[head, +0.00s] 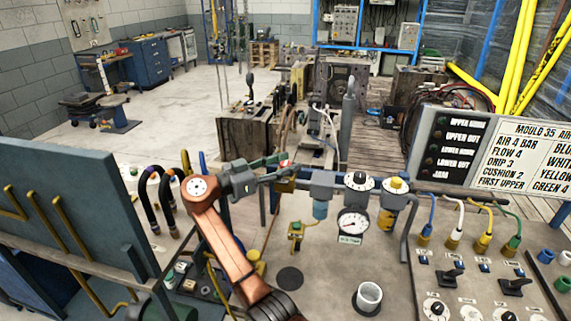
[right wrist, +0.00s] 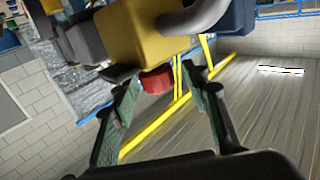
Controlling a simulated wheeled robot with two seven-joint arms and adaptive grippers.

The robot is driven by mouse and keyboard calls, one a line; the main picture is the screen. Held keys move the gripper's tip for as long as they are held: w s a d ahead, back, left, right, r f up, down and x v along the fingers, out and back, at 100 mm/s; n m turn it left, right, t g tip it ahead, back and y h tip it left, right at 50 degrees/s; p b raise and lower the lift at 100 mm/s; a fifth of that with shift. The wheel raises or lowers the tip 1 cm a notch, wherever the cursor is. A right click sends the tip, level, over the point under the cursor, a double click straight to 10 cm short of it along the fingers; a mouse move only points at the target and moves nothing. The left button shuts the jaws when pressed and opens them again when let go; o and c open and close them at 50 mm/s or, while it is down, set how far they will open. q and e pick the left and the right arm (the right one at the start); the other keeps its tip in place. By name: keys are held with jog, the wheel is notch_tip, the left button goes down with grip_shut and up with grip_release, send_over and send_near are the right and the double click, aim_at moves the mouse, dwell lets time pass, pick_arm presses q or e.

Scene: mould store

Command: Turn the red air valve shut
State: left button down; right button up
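The red air valve shows in the head view as a small red patch (head: 284,163) above a brass-coloured body (head: 285,185) on the air line. Most of it is hidden there by my right gripper (head: 281,167), which reaches it from the left. In the right wrist view the red valve handle (right wrist: 157,81) sits below a yellow block (right wrist: 146,33), between the fingertips of my right gripper (right wrist: 159,78). The green fingers are apart, one on each side of the handle, with visible gaps; I cannot tell its exact depth between them. My left gripper is not in view.
Right of the valve are a regulator with a black-and-white dial (head: 360,181), a gauge (head: 353,223) and a yellow-capped unit (head: 396,186). A control panel (head: 477,300) with levers and coloured hoses stands at right. A blue-grey panel (head: 75,205) with brass pipes stands at left.

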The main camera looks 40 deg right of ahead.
jog(key=a, duration=0.7)
jog(key=shift+w+a, duration=0.25)
jog(key=shift+w, duration=0.1)
